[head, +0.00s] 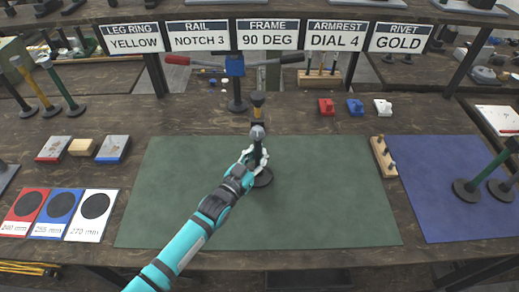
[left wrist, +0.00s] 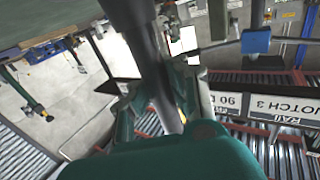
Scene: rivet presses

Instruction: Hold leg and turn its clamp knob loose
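In the left wrist view the shaft (left wrist: 146,40) runs down between the fingers (left wrist: 160,108); the exact contact is partly hidden. My right gripper is in neither view.
The green mat (head: 180,205) is otherwise clear. Behind stands a post with a blue head (head: 235,65) and a red-and-black bar. Red, blue and white blocks (head: 355,107) sit at back right. A pegged wooden strip (head: 383,157) and a blue mat (head: 425,175) lie right.

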